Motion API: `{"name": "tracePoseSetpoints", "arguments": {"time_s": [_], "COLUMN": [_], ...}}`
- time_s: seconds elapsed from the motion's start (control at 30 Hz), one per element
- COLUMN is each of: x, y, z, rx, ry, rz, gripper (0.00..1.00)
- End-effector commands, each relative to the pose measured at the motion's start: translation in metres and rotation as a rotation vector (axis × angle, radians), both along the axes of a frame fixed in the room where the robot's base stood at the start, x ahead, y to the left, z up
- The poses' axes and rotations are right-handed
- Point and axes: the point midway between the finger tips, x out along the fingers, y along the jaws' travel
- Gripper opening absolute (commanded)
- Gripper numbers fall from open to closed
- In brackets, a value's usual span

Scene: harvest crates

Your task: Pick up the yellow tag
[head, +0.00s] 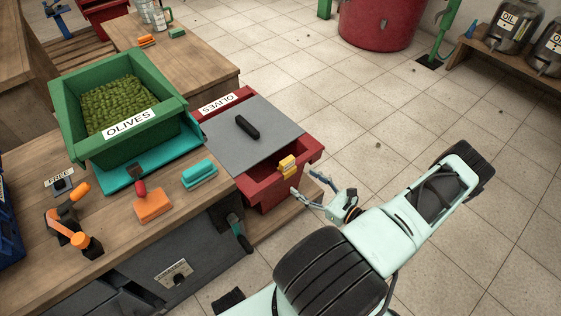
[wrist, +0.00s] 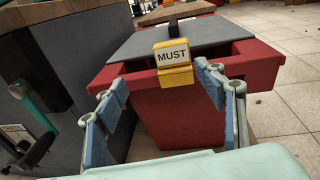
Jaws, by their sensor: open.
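The yellow tag (head: 287,165) sits on the near rim of the red crate (head: 271,189). In the wrist view the tag (wrist: 173,63) has a white label reading MUST and hangs over the upper edge of the red crate's front wall (wrist: 178,115). My gripper (head: 308,185) is open and empty in front of the tag. In the wrist view its blue-padded fingers (wrist: 159,78) stand apart, one to each side of the tag and nearer the camera. I see no contact between fingers and tag.
A grey lid (head: 252,140) with a black handle (head: 247,127) partly covers the red crate. A green crate of olives (head: 68,138) stands on the wooden bench at left, near an orange brush (head: 153,206) and a teal brush (head: 199,174).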

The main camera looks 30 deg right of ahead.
Motion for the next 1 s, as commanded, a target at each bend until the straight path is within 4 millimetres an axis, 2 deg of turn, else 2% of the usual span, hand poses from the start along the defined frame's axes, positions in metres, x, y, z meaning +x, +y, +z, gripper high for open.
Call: {"name": "tracePoseSetpoints", "arguments": {"time_s": [0.1,0.27,0.53,0.77,1.0], "x": [-0.002,0.005,0.045,0.063,0.098], "y": [-0.006,-0.008,-0.001,0.001,0.006], "z": [0.003,0.005,0.004,0.004,0.003], "rx": [0.041,0.055,0.053,0.053,0.051], "ry": [-0.055,-0.079,-0.078,-0.076,-0.077], "rz": [-0.086,-0.119,-0.116,-0.116,-0.113], "gripper": [0.64,0.64,0.64,0.64,0.64]}}
